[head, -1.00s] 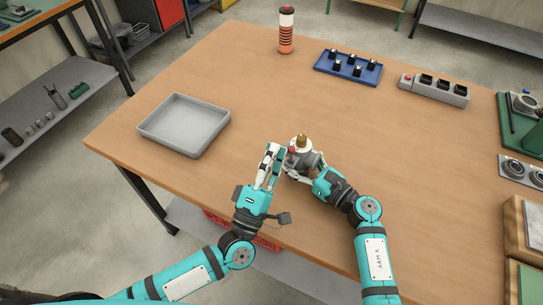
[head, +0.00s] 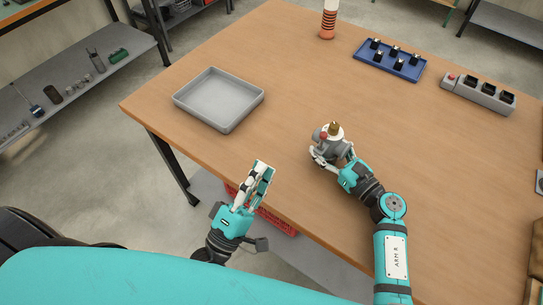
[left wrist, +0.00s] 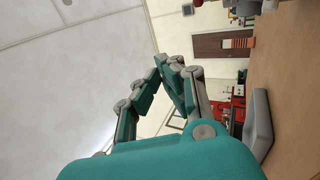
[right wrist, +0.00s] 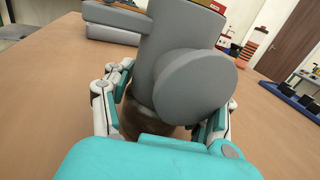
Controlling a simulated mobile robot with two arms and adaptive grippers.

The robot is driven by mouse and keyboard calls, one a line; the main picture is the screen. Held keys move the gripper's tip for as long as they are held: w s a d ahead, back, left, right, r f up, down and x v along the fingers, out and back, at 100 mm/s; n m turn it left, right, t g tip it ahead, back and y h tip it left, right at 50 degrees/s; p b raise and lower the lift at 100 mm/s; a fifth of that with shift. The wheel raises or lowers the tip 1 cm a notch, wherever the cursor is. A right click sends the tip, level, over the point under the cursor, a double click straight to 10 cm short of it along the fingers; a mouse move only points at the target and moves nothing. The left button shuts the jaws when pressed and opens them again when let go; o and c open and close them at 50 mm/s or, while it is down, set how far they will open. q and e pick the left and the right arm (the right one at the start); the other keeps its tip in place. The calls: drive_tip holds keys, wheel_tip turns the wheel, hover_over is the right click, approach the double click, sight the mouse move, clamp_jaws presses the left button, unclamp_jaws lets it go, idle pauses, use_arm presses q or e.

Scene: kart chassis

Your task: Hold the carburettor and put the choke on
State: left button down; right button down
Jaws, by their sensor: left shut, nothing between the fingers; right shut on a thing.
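The carburettor (head: 329,149) is a grey body with a pale collar and brass top, and a small red part shows on its left side. My right gripper (head: 327,160) is shut around it above the table near the front edge. In the right wrist view the grey carburettor body (right wrist: 165,50), with a round boss facing the camera, stands between the fingers. My left gripper (head: 262,168) is shut and empty, apart from the carburettor, to its lower left. In the left wrist view its fingers (left wrist: 172,65) meet with nothing between. I cannot clearly pick out the choke.
An empty grey tray (head: 218,121) lies on the left of the wooden table (head: 285,100). A blue tray (head: 366,66) with several black parts, a grey block (head: 462,92) with black sockets and an orange-striped cylinder (head: 328,22) stand farther back. The table's middle is clear.

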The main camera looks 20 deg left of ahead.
use_arm(q)
drive_tip(key=shift+s, duration=0.25)
drive_tip(key=c, duration=2)
unclamp_jaws()
